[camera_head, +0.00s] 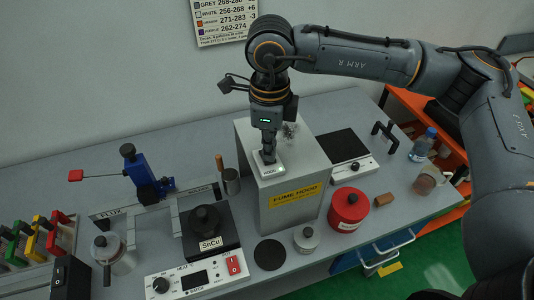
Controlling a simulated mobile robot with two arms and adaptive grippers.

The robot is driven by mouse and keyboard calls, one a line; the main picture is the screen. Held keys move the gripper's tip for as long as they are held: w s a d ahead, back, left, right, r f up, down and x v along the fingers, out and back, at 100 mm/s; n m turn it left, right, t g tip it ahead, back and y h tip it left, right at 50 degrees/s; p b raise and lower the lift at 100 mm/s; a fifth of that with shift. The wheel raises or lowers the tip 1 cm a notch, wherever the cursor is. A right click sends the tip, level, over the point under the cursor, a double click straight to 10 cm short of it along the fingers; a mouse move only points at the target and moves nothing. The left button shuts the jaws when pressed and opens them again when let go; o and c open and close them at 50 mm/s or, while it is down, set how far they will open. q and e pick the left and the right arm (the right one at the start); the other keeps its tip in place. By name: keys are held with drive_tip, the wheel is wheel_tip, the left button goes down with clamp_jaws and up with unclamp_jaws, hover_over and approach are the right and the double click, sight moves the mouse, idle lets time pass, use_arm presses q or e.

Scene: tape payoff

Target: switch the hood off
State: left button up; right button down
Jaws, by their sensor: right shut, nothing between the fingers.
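The fume hood (292,208) is a grey box with a yellow label, standing in the middle of the bench. A small white switch plate marked HOOD (268,170) sits on its top near the left edge. My right gripper (268,157) comes straight down over this plate. Its fingers are shut with nothing between them, and the tips are at or just above the switch. The fingers cover part of the switch, so its position is hidden, and I cannot tell whether they touch it. My left gripper is not in view.
Left of the hood stand a SnCu pot (205,219), a heat control unit (195,280) with a red switch and a blue lever device (146,174). A red canister (348,209) and a hot plate (350,146) stand to the right. An orange shelf (412,105) is beyond the bench's right edge.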

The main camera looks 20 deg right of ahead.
drive_tip(key=shift+f, duration=0.3)
drive_tip(key=shift+r, duration=0.1)
drive_tip(key=shift+r+p, duration=1.2)
drive_tip(key=shift+r, duration=2.25)
